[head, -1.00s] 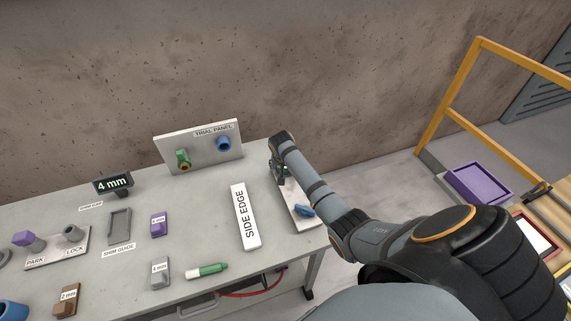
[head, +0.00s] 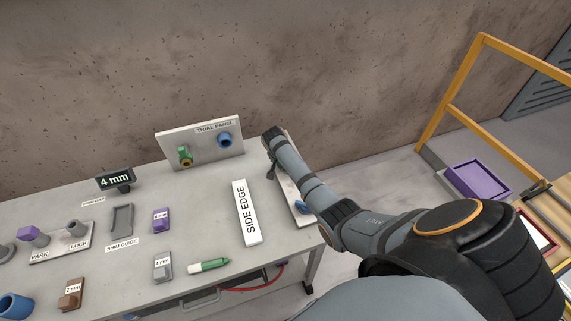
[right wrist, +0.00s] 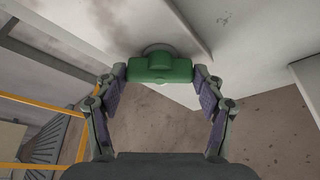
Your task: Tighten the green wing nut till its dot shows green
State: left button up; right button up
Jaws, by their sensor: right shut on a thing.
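The green wing nut (right wrist: 160,67) shows in the right wrist view, seated against a round grey base on a pale plate. My right gripper (right wrist: 159,77) is shut on it, one finger at each end of its wings. I see no dot on the nut from here. In the head view my right wrist and arm hide the green nut and the fingertips, above a pale plate (head: 291,190) at the table's right end. A blue wing nut (head: 301,207) is at the near end of that plate. My left gripper is not in view.
The trial panel (head: 220,153), with a green fitting (head: 185,156) and a blue ring (head: 225,140), stands left of my right wrist. The side edge label (head: 246,212) lies on the table. Shim blocks and a green marker (head: 208,265) lie nearer. A wall is close behind.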

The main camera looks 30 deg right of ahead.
jog(key=o, duration=1.2)
jog(key=shift+c, duration=0.2)
jog(key=shift+r, duration=0.15)
jog(key=v, duration=1.1)
jog(key=shift+r, duration=0.4)
jog(key=shift+s+a, duration=0.1)
